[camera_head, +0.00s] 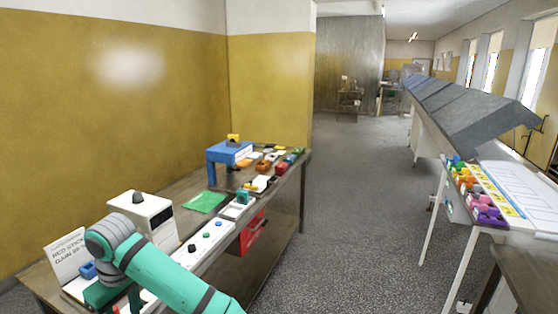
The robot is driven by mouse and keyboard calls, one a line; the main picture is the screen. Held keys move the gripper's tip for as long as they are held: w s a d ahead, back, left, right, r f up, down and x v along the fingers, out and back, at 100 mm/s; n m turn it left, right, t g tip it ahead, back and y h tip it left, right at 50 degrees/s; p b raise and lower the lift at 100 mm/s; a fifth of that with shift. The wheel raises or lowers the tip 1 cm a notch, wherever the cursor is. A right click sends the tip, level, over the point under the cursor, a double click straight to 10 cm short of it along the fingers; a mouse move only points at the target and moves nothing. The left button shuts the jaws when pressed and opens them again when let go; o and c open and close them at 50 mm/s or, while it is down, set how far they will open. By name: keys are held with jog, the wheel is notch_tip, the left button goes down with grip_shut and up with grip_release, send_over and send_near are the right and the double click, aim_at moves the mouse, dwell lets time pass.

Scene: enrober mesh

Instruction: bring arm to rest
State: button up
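My teal arm (170,281) reaches in from the bottom of the head view and bends over the near left part of the wooden bench (176,190). Its rounded grey and teal joint (112,236) is in front of a white box with a dark knob (150,216). The end of the arm points down and left, low over the bench. The fingers of my gripper cannot be made out, so whether it holds anything is hidden.
A sign (68,257), a blue item (88,270) and a white button panel (205,243) are close to the arm. A blue stand (229,152) and a green sheet (204,202) are farther back. The grey floor (350,215) is clear between the bench and the right-hand line.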

jog(key=s+a+f+m+t+y, duration=0.1)
jog(key=s+a+f+m+y, duration=0.35)
jog(key=a+f+y, duration=0.55)
jog(key=s+d+f+m+t+h, duration=0.1)
jog(key=s+d+f+m+t, duration=0.1)
jog(key=d+f+m+t, duration=0.35)
jog(key=s+d+f+m+t+h, duration=0.1)
jog(key=s+d+f+m+t, duration=0.15)
jog(key=d+f, duration=0.6)
jog(key=s+d+f+m+t+h, duration=0.15)
jog(key=s+d+h, duration=0.25)
jog(key=s+d, duration=0.5)
jog(key=s+d+m+t+h, duration=0.25)
jog(key=s+d, duration=0.25)
jog(key=d, duration=0.8)
jog(key=s+d+r+n+t+h, duration=0.1)
jog(key=s+d+r+h, duration=0.1)
jog(key=s+d+r, duration=0.2)
jog(key=s+d+r+n+t+h, duration=0.1)
jog(key=s+d+r+n, duration=0.1)
jog(key=s+d+r, duration=0.2)
jog(key=s+d, duration=0.3)
jog(key=s, duration=0.2)
jog(key=shift+s+h, duration=0.35)
jog(key=shift+s, duration=0.05)
jog(key=shift+d, duration=0.1)
